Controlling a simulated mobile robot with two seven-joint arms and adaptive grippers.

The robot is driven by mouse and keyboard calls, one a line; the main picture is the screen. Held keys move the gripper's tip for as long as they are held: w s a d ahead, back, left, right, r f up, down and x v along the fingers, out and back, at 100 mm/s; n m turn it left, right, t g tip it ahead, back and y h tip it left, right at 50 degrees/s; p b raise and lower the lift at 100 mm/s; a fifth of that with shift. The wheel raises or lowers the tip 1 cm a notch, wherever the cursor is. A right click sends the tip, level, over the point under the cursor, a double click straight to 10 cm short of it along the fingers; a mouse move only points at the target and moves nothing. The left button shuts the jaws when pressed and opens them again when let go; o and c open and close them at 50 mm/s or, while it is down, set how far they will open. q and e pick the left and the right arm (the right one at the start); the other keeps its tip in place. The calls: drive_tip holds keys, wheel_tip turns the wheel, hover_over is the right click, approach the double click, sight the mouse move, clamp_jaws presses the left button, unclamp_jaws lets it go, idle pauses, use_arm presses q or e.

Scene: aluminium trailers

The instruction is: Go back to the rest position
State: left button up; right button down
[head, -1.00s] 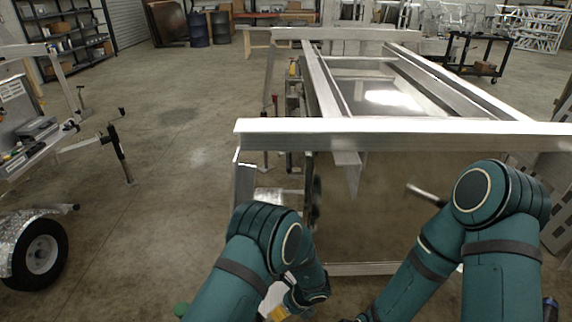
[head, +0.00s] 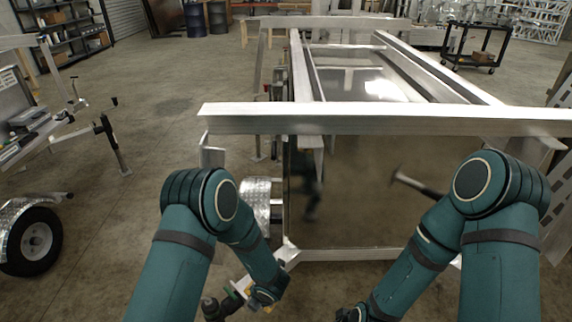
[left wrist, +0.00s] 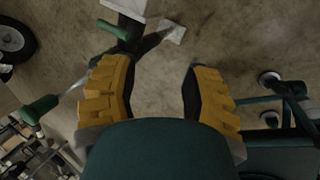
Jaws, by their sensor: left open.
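My left gripper (left wrist: 155,85) is open in the left wrist view. Its two yellow-and-black fingers stand apart with only bare floor between them. In the head view my left arm bends down at the lower left, and a little yellow of the gripper (head: 267,307) shows at the bottom edge, mostly hidden by the wrist. My right arm reaches down at the lower right; its gripper lies out of the picture. A green-handled part (head: 210,307) is just left of my left wrist. Green handles also show beside the left finger in the wrist view (left wrist: 38,108).
An aluminium trailer frame (head: 370,120) stands upright right ahead, its crossbar spanning above both forearms. Another trailer with a wheel (head: 34,241) is at the left. Open concrete floor lies between them. A black cart (head: 474,46) stands at the back right.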

use_arm(q)
drive_tip(key=s+a+r+m+h, duration=0.1)
drive_tip(key=s+r+m+h, duration=0.1)
drive_tip(key=s+m, duration=0.5)
drive_tip(key=s+a+r+m+g+h, duration=0.1)
drive_tip(key=s+r+m+h, duration=0.2)
drive_tip(key=s+m, duration=0.5)
drive_tip(key=m+h, duration=0.1)
drive_tip(key=m, duration=1.1)
drive_tip(key=shift+a+r+g+h, duration=0.15)
drive_tip(key=shift+r+g+h, duration=0.15)
drive_tip(key=shift+h, duration=0.1)
drive_tip(key=shift+a, duration=0.15)
use_arm(e)
drive_tip(key=shift+a, duration=0.15)
